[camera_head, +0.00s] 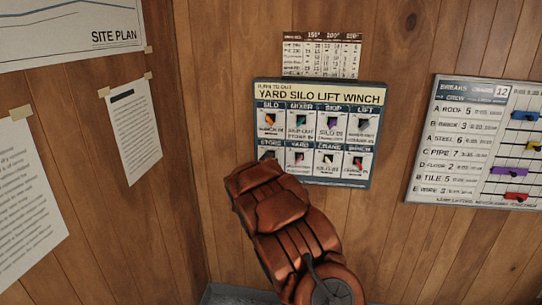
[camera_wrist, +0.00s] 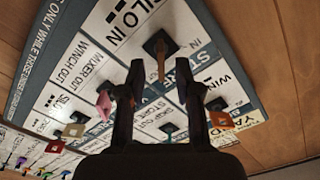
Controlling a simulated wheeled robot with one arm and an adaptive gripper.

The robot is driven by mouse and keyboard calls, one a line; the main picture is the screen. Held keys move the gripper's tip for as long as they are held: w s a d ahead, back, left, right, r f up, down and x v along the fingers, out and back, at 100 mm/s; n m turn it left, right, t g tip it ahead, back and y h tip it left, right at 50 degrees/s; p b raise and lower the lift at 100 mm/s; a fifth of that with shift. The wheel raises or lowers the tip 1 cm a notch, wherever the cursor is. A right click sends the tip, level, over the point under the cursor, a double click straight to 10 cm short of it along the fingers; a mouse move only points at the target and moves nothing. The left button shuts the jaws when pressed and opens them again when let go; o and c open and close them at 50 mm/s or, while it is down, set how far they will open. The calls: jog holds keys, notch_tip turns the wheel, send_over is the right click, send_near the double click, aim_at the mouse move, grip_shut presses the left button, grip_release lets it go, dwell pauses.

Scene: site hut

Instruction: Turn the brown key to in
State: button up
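The key board (camera_head: 320,97) hangs on the wood wall in the head view, with two rows of coloured keys. My orange arm covers its lower left corner and hides my fingers there. In the wrist view the board (camera_wrist: 105,22) appears tilted. A brown key (camera_wrist: 161,62) stands out from its dark keyhole plate near the upper middle, close to a label reading SILO IN. My gripper (camera_wrist: 166,77) is open, one finger on each side of the brown key, near the fingertips. I see no finger touching it; the depth between them is unclear.
A pink key (camera_wrist: 104,105) is beside my left finger, and an orange key (camera_wrist: 221,118) is beside the right one. A teal key (camera_wrist: 169,129) shows between the fingers. A crew board (camera_head: 470,140) hangs to the right; papers (camera_head: 135,128) hang on the left wall.

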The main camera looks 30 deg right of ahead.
jog(key=shift+p+x, duration=0.3)
jog(key=shift+x, duration=0.95)
grip_shut()
